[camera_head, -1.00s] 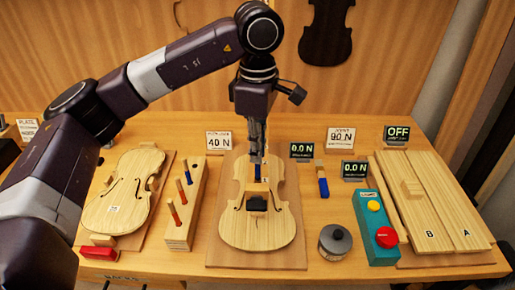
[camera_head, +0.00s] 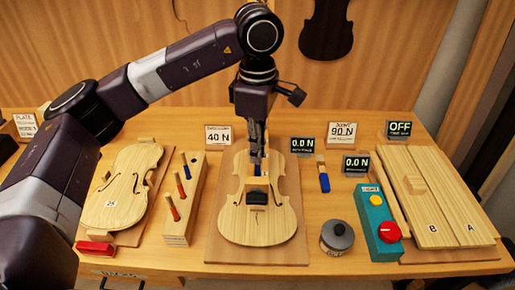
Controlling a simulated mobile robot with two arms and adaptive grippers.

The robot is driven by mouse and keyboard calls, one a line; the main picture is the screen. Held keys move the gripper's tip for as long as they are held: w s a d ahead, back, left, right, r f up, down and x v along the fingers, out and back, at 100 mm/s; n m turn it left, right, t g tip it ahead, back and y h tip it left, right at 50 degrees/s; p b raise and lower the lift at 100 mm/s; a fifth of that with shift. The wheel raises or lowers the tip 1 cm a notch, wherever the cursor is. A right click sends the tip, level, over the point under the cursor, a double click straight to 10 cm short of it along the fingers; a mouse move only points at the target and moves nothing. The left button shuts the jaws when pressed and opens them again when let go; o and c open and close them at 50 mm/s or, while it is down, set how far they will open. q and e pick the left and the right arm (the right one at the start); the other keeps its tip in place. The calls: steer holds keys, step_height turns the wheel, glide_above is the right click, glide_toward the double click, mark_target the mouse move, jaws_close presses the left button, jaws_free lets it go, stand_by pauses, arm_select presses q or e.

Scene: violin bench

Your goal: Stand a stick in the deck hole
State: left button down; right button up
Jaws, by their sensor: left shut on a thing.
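My left gripper (camera_head: 256,150) points straight down over the upper part of the middle violin body (camera_head: 240,222). It is shut on a stick with a blue part (camera_head: 257,169), which looks upright; the fingers hide its top. I cannot tell whether the stick touches the deck. A wooden rack (camera_head: 182,228) to the left holds red and blue sticks (camera_head: 172,207). My right gripper is not in view.
Another violin plate (camera_head: 122,190) lies at the left, with a red block (camera_head: 95,248) near it. To the right are a blue-tipped piece (camera_head: 323,178), a grey pot (camera_head: 337,237), a teal button box (camera_head: 376,222) and boards (camera_head: 432,195). Small displays and signs stand behind.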

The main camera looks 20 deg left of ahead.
mark_target(257, 166)
arm_select(q)
steer(key=shift+f+b, duration=1.95)
steer(key=shift+f, duration=0.55)
steer(key=c, duration=2)
jaws_free()
steer(key=shift+o, duration=0.2)
step_height(257, 166, up, 12)
steer(key=shift+r, duration=0.15)
